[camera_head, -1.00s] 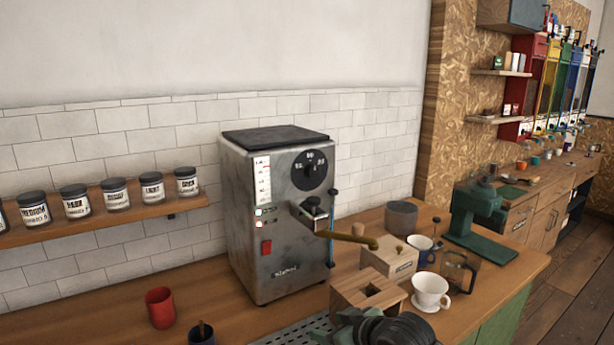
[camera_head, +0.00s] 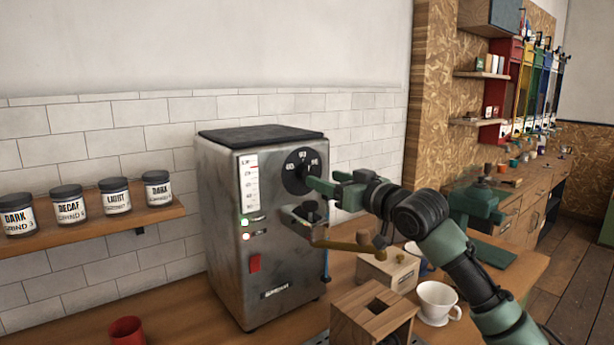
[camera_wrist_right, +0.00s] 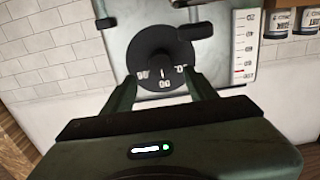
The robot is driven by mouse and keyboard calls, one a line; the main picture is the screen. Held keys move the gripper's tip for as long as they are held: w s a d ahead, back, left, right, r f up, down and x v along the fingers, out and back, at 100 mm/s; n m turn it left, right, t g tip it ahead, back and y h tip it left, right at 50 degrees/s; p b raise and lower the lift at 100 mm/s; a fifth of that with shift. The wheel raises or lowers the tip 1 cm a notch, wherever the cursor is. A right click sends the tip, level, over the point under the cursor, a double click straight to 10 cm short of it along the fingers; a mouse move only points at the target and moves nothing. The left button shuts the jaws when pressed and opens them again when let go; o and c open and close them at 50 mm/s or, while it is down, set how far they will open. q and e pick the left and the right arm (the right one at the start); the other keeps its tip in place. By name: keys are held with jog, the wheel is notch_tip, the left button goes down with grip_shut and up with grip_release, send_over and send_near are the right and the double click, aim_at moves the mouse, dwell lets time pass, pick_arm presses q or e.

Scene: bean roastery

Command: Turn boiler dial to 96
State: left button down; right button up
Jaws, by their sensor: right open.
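The boiler dial (camera_head: 303,171) is a round black disc with white numbers on the upper front of the grey metal boiler machine (camera_head: 228,230). In the right wrist view the dial (camera_wrist_right: 162,57) appears upside down, with a darker knob at its middle. My right gripper (camera_head: 312,183) reaches in from the right in front of the dial. In the wrist view the right gripper (camera_wrist_right: 163,85) is open, its two fingers on either side of the dial's numbered edge. I cannot tell if they touch it. The gripper covers part of the dial in the head view. My left gripper is not in view.
Below the dial a portafilter handle (camera_head: 345,246) sticks out to the right. A wooden box (camera_head: 365,312), a white cup (camera_head: 437,302) and a green grinder (camera_head: 476,207) stand on the counter. A red cup (camera_head: 127,330) is at the front left.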

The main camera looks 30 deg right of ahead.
aim_at(309, 172)
jog(key=w+p, duration=0.1)
jog(key=w, duration=0.2)
jog(key=shift+w+a+r+p, duration=0.2)
jog(key=shift+w+r+p, duration=0.1)
jog(key=shift+r+p, duration=0.1)
jog(key=shift+w+a+f, duration=0.1)
jog(key=shift+w+f, duration=0.05)
jog(key=shift+w, duration=0.4)
jog(key=shift+w+f, duration=0.15)
jog(key=shift+w, duration=0.5)
jog(key=shift+c, duration=0.3)
grip_shut()
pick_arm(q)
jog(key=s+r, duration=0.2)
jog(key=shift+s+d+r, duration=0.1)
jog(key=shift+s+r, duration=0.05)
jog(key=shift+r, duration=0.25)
